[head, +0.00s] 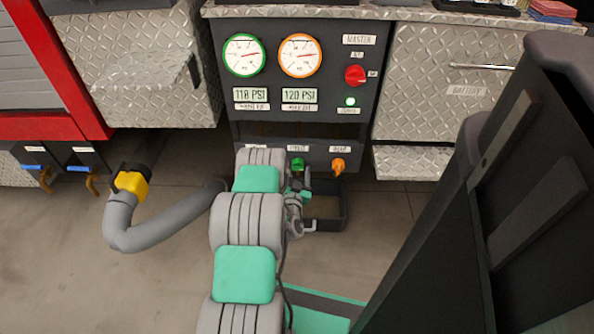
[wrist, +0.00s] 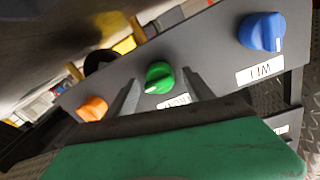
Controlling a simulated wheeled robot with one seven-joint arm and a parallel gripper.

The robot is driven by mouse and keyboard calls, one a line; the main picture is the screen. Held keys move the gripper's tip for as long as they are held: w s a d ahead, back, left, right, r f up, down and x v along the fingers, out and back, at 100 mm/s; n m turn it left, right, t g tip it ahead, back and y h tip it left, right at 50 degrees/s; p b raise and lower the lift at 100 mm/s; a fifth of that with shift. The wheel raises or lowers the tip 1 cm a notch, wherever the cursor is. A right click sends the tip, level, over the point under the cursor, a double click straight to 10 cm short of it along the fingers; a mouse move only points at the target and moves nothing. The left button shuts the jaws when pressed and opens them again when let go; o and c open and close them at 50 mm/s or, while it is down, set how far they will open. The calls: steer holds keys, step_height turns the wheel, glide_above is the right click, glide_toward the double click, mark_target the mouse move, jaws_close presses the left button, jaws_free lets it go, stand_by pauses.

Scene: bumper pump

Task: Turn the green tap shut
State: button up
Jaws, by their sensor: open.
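The green tap (head: 297,164) is a round knob on the lower front of the dark pump panel, left of the orange tap (head: 338,165). In the wrist view the green tap (wrist: 159,77) has a raised grip bar and shows between the two grey fingertips of my gripper (wrist: 161,80). My gripper is open, with one finger on each side of the knob; I cannot tell whether either touches it. In the head view my gripper (head: 298,192) is small and partly hidden by my arm, just below the green tap. The label by the green tap is partly covered by a finger.
In the wrist view the orange tap (wrist: 92,108) is left of the fingers, and a blue tap (wrist: 262,32) is right. Above are two gauges (head: 244,55) (head: 299,55) and a red master switch (head: 355,75). A grey hose (head: 150,235) lies left; a black tray (head: 327,221) is below.

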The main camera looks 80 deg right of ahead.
steer(key=c, duration=1.3)
steer(key=shift+w+n, duration=0.1)
steer(key=shift+n, duration=0.3)
steer(key=shift+f+n+t+h+b, duration=0.15)
steer(key=shift+n+t+b, duration=0.35)
steer(key=shift+n, duration=4)
steer(key=shift+n+t+h+b, duration=0.2)
steer(key=shift+n+b, duration=0.6)
steer(key=shift+n, duration=3.7)
steer(key=shift+s, duration=0.2)
